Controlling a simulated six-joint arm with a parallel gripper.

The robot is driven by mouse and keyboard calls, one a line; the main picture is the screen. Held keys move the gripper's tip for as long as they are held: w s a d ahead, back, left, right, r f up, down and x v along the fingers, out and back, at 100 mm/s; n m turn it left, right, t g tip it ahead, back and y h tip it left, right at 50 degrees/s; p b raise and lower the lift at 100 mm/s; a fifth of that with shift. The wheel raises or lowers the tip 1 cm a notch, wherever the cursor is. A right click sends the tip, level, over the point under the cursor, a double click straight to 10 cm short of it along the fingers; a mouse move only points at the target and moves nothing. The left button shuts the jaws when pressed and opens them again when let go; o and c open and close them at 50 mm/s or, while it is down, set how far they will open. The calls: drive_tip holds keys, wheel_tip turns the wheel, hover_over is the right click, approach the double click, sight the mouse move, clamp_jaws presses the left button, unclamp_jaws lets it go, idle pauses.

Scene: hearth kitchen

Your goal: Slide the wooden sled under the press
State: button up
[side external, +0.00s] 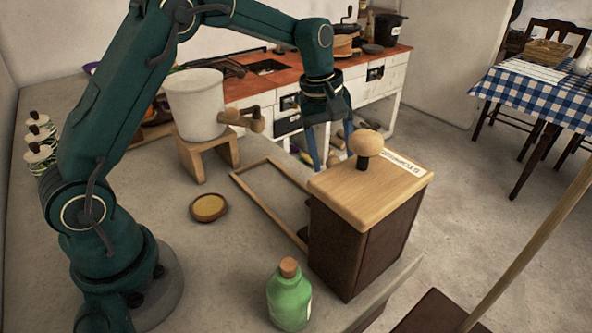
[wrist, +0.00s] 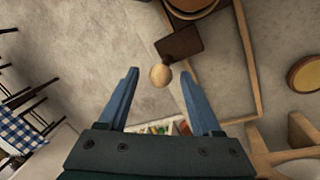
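In the wrist view, a dark brown flat piece (wrist: 180,42) with a pale round knob (wrist: 160,75) looks like the sled. A round wooden part (wrist: 193,8) is cut off beyond it. A light wooden rail frame (wrist: 241,50) lies beside it; the frame also shows on the counter in the side view (side external: 262,205). My gripper (side external: 330,165) is open and empty, its blue fingers pointing down behind the box. In the wrist view (wrist: 158,85) the knob appears between and beyond the fingertips, apparently untouched. The box hides most of this area in the side view. I cannot clearly identify the press.
A dark box (side external: 340,245) with a pale wooden top, knob and label stands at the counter's near right. A green bottle (side external: 289,300) stands in front. A round dish (side external: 209,208) lies left of the frame. A white pot (side external: 196,105) sits on a wooden stand (side external: 205,155).

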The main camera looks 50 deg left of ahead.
drive_tip(key=shift+s+a+r, duration=0.1)
drive_tip(key=shift+s+r, duration=0.05)
drive_tip(key=shift+r, duration=0.7)
drive_tip(key=shift+s+a+r, duration=0.1)
drive_tip(key=shift+s+r, duration=0.05)
drive_tip(key=shift+r, duration=0.7)
drive_tip(key=shift+s+a+r, duration=0.1)
drive_tip(key=shift+s+r, duration=0.05)
drive_tip(key=shift+r, duration=0.7)
